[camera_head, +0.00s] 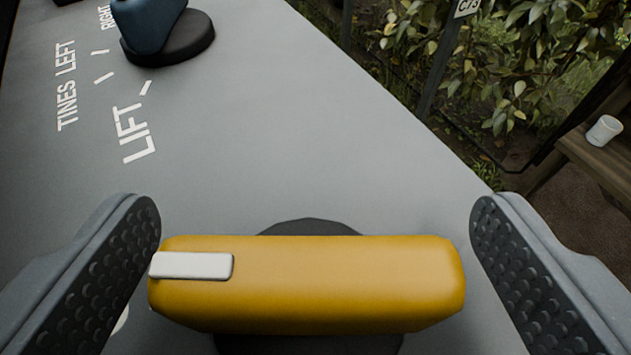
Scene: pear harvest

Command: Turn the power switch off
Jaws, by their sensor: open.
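A yellow switch handle (340,285) lies crosswise at the bottom centre, on a dark round base (308,227). A white marker bar (190,265) is at its left end. I see no label naming it as the power switch; any lettering near it is mostly hidden. My gripper (315,245) is open, with one dark studded finger at each end of the handle. The left finger is very close to the handle's left end; I cannot tell whether it touches. The right finger looks slightly apart from the right end.
The grey panel (270,120) bears the words "TINES LEFT", "RIGHT" and "LIFT". A blue knob (148,25) on a black base stands at the upper left.

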